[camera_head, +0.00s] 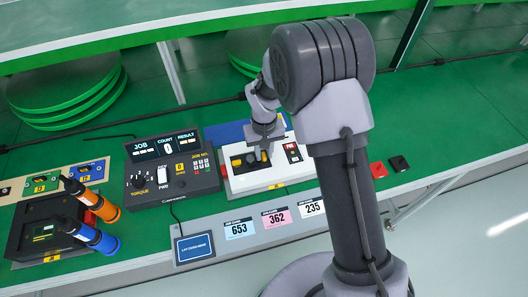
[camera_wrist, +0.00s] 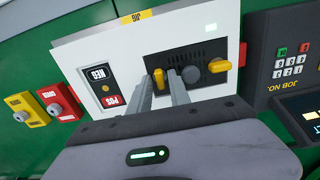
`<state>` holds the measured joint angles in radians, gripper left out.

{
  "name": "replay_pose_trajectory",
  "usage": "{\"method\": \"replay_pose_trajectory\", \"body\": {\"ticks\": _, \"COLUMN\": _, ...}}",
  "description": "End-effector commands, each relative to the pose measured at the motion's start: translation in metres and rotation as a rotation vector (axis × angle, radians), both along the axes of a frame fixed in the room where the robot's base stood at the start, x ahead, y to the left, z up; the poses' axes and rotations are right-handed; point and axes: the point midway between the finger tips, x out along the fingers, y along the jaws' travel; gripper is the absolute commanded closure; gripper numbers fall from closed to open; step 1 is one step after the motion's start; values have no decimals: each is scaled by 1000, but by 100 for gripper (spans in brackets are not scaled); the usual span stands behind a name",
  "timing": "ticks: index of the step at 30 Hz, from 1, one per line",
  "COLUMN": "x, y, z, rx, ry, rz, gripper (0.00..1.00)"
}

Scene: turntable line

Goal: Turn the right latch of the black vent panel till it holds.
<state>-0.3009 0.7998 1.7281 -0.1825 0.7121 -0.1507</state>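The black vent panel (camera_wrist: 203,47) is set in a white box and fills the middle of the wrist view, turned about half round from the head view. Its right latch is a yellow tab (camera_wrist: 159,80) at the panel's left side in that view, partly hidden by my fingers. The other yellow latch (camera_wrist: 219,65) lies crosswise on the far side, and shows clear in the head view (camera_head: 237,162). My gripper (camera_wrist: 162,82) is at the right latch, with its fingers apart on either side of it. I cannot tell whether they touch it. In the head view my gripper (camera_head: 259,154) hides much of that latch.
A red-and-black NEG/POS switch (camera_wrist: 103,86) sits on the box beside the panel. The dark job console (camera_head: 172,168) stands left of the box. A red block (camera_head: 377,169) and a black block (camera_head: 399,163) lie to the right. Numbered cards (camera_head: 240,228) lie in front.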

Motion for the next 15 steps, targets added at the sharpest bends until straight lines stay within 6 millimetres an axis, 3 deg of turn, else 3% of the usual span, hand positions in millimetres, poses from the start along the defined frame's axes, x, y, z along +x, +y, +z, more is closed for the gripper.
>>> {"method": "replay_pose_trajectory", "body": {"ticks": 1, "x": 0, "y": 0, "z": 0, "rx": 0, "ry": 0, "rz": 0, "gripper": 89}}
{"method": "replay_pose_trajectory", "body": {"ticks": 3, "x": 0, "y": 0, "z": 0, "rx": 0, "ry": 0, "rz": 0, "gripper": 100}}
{"method": "replay_pose_trajectory", "body": {"ticks": 15, "x": 0, "y": 0, "z": 0, "rx": 0, "ry": 0, "rz": -28, "gripper": 100}}
